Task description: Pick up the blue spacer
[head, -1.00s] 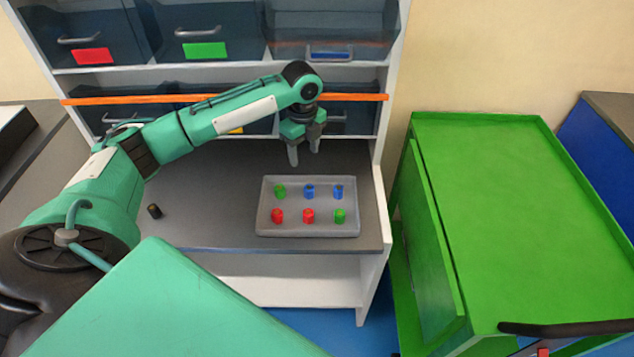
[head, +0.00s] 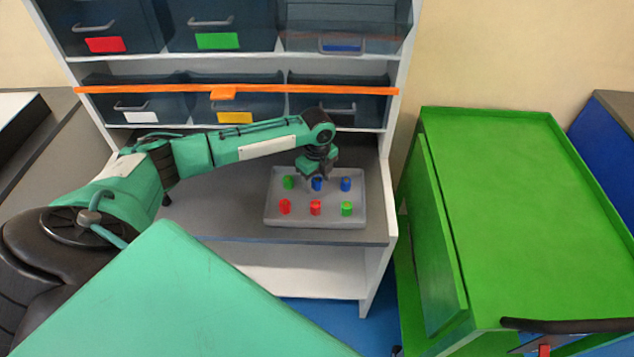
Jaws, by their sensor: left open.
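A grey tray (head: 274,217) on the workbench holds several small spacers in two rows. The back row has a green spacer (head: 289,183), a blue spacer (head: 317,185) in the middle and another blue spacer (head: 345,184) at the right. The front row has two red spacers and a green spacer (head: 347,208). My left gripper (head: 317,178) points down with its jaws open over the middle blue spacer, its fingers close around that spacer's top. Whether they touch it cannot be told. My right gripper is not in view.
A shelf of dark bins with coloured labels stands behind, with an orange rail (head: 240,90) above the bench. A green cart (head: 520,210) stands to the right. The grey bench top (head: 230,215) left of the tray is clear.

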